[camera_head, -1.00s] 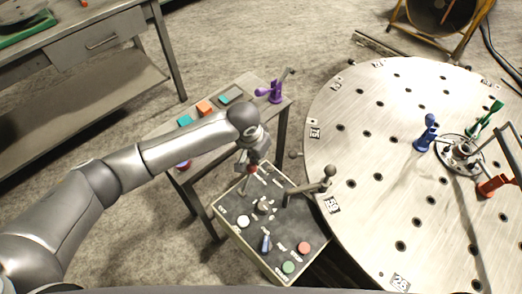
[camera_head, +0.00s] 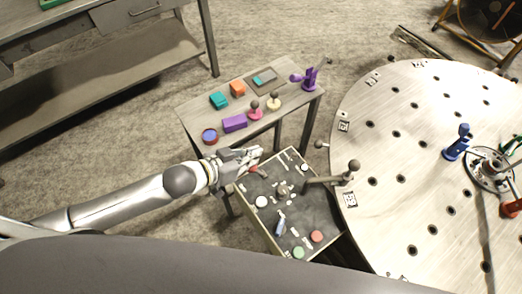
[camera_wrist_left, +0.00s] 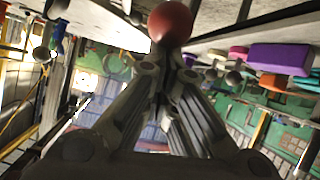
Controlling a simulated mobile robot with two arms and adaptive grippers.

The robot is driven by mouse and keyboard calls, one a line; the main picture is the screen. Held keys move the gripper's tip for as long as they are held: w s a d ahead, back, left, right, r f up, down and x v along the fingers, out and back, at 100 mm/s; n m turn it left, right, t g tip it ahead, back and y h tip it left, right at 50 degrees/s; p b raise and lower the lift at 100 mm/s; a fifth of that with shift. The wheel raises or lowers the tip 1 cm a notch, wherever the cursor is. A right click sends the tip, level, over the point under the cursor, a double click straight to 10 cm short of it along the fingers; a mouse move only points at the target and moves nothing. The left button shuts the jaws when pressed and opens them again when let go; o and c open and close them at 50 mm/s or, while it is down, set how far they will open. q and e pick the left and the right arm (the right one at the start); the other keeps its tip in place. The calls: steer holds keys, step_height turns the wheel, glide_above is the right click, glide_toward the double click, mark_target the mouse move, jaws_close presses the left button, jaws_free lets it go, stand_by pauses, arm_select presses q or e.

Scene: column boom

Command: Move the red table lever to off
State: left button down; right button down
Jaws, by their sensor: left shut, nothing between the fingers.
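The red table lever shows as a red ball knob (camera_head: 253,169) at the upper left edge of the dark control panel (camera_head: 268,208). In the left wrist view the red knob (camera_wrist_left: 170,22) is large, just past the fingertips; its stem is mostly hidden. My left gripper (camera_head: 256,154) comes in from the left, beside the knob at the panel's edge. In the left wrist view its fingers (camera_wrist_left: 164,68) meet and hold nothing. Whether they touch the knob I cannot tell. My right gripper is not in view.
A small table (camera_head: 190,122) with coloured pieces stands behind. A large round table (camera_head: 400,210) is close on the right.

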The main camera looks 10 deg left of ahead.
arm_select(q)
steer(key=shift+s+a+f, duration=0.2)
steer(key=shift+s+a, duration=0.25)
steer(key=shift+s, duration=0.05)
steer(key=shift+s+a+f, duration=0.2)
steer(key=shift+s+a, duration=0.1)
steer(key=shift+s+a+f, duration=0.1)
steer(key=shift+s+f, duration=0.05)
steer(key=v, duration=1.1)
steer(key=shift+s+a+r, duration=0.15)
steer(key=shift+a+r, duration=0.05)
steer(key=shift+r, duration=0.2)
stand_by(0.3)
